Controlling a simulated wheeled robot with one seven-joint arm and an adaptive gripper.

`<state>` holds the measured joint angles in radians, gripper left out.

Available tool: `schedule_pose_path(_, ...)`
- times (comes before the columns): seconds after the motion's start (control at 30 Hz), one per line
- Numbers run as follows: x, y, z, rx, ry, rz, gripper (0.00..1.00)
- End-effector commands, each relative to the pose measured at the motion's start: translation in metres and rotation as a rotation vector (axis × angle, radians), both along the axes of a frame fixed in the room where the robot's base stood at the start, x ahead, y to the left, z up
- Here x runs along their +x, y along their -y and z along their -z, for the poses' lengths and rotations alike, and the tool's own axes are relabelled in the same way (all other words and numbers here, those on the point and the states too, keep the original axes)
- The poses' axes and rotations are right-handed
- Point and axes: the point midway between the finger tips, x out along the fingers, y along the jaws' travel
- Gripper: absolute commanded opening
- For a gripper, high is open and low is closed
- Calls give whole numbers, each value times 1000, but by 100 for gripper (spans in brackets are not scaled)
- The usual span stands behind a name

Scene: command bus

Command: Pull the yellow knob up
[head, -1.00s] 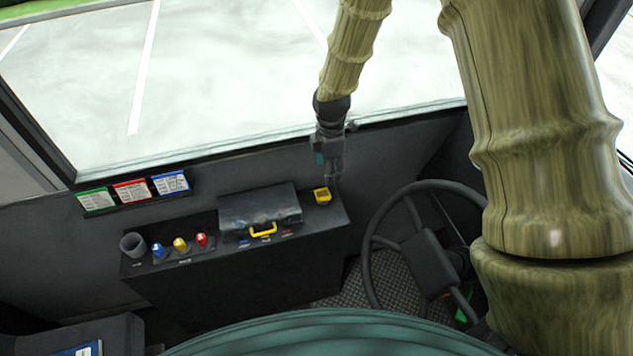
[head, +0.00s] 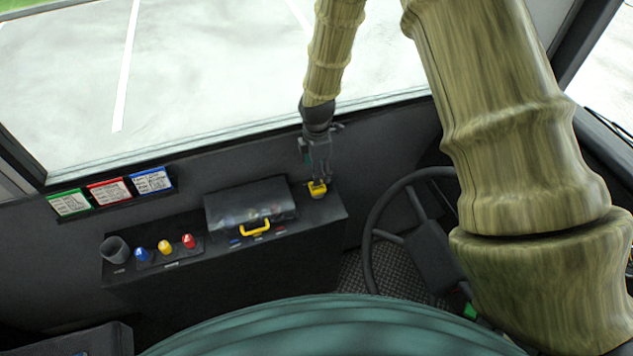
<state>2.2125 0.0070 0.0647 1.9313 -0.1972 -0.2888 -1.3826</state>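A yellow square-topped knob (head: 318,191) stands at the right end of the dark console. My gripper (head: 318,178) points down right at this knob, and its fingers overlap and partly hide the knob's top. The fingers are small in this view, so I cannot tell whether they are closed on it or only beside it. A smaller yellow knob (head: 165,247) stands farther left on the console, between a blue knob (head: 143,255) and a red knob (head: 189,242).
A clear-lidded box (head: 249,202) with a yellow handle (head: 255,228) sits left of my gripper. A cup-shaped holder (head: 115,249) is at the console's left end. The steering wheel (head: 372,222) is to the right. A windshield rises behind the console.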

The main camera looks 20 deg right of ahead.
Motion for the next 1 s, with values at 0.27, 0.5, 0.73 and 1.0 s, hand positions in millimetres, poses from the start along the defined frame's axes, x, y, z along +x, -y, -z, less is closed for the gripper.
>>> schedule_pose_path(0.27,-1,1,33,0,-1,1,64)
schedule_pose_path(0.5,0,1,58,-1,0,0,64)
schedule_pose_path(0.73,0,1,70,0,1,1,64)
schedule_pose_path(1.0,0,1,72,0,1,0,64)
